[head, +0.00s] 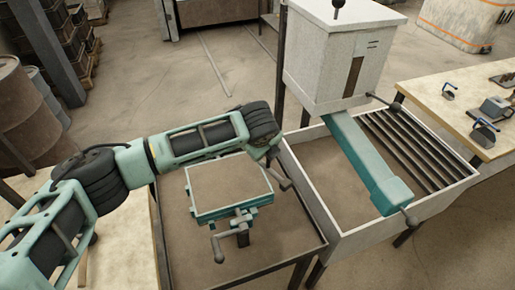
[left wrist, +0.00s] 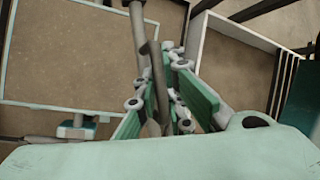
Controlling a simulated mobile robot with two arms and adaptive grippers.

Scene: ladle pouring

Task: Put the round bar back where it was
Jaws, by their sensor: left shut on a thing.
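My left gripper (head: 271,155) comes in from the left and hangs by the right side of the sand-filled box with the teal frame (head: 228,212). In the left wrist view my left gripper (left wrist: 163,92) is shut on a grey round bar (left wrist: 138,32). The bar runs lengthwise between the green fingers, and its lower part is partly hidden by them. In the head view a short grey end of the bar (head: 284,183) shows below the wrist. The right gripper is not in view.
Right of it stands a white-walled tray (head: 310,190) with sand and a rack of dark bars (head: 418,150). A white hopper (head: 335,55) with a teal chute (head: 370,165) stands over the tray. A bench (head: 440,100) with clamps is at the right.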

